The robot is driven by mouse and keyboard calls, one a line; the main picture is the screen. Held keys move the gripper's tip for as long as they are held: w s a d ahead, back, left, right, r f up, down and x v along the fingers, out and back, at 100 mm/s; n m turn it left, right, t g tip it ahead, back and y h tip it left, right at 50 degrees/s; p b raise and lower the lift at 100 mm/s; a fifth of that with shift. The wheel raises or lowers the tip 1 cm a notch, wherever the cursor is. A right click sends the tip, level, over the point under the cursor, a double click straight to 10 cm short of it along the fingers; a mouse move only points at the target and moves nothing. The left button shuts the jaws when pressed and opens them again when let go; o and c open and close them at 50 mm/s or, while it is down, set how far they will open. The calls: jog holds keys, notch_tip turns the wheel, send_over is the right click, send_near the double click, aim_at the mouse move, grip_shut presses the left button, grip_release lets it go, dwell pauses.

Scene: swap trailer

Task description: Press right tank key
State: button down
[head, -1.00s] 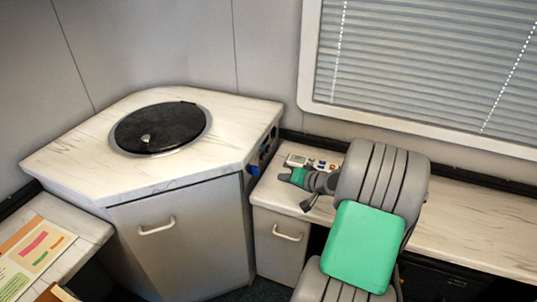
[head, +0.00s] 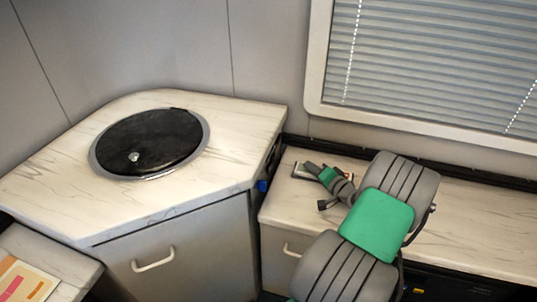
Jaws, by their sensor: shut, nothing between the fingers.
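A small flat device (head: 299,171) lies on the white desk top, close to the corner unit. My gripper (head: 311,168) is shut and empty. Its tip is over or at the device and hides most of it, so I cannot make out individual keys or tell whether the tip touches one. My grey and green arm comes in from the lower right. The corner unit (head: 60,193) has a round black lid (head: 150,140) in its marbled top.
The desk (head: 480,232) runs right under a window with blinds (head: 430,60); its right part is clear. The corner unit's side, with a blue fitting (head: 262,186), stands just left of my gripper. A colourful sheet (head: 25,282) lies lower left.

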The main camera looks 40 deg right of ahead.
aim_at(273, 158)
jog(key=shift+w+a, duration=0.1)
jog(key=shift+a, duration=0.05)
jog(key=shift+w+a+r, duration=0.1)
jog(key=shift+w+a, duration=0.2)
jog(key=shift+w, duration=0.05)
jog(key=w+a+p, duration=0.1)
jog(key=w+a, duration=0.1)
jog(key=w+a+p, duration=0.1)
jog(key=w+a, duration=0.1)
jog(key=w, duration=0.1)
jog(key=shift+w, duration=0.15)
jog(key=shift+w+a, duration=0.4)
jog(key=shift+w, duration=0.1)
dwell(1.4)
jog(key=shift+w+a, duration=0.25)
jog(key=shift+w, duration=0.05)
jog(key=shift+w+a, duration=0.25)
jog(key=shift+w, duration=0.1)
dwell(0.6)
dwell(0.4)
jog(key=shift+s+d+b, duration=0.45)
jog(key=shift+s+d, duration=0.05)
jog(key=shift+s, duration=0.15)
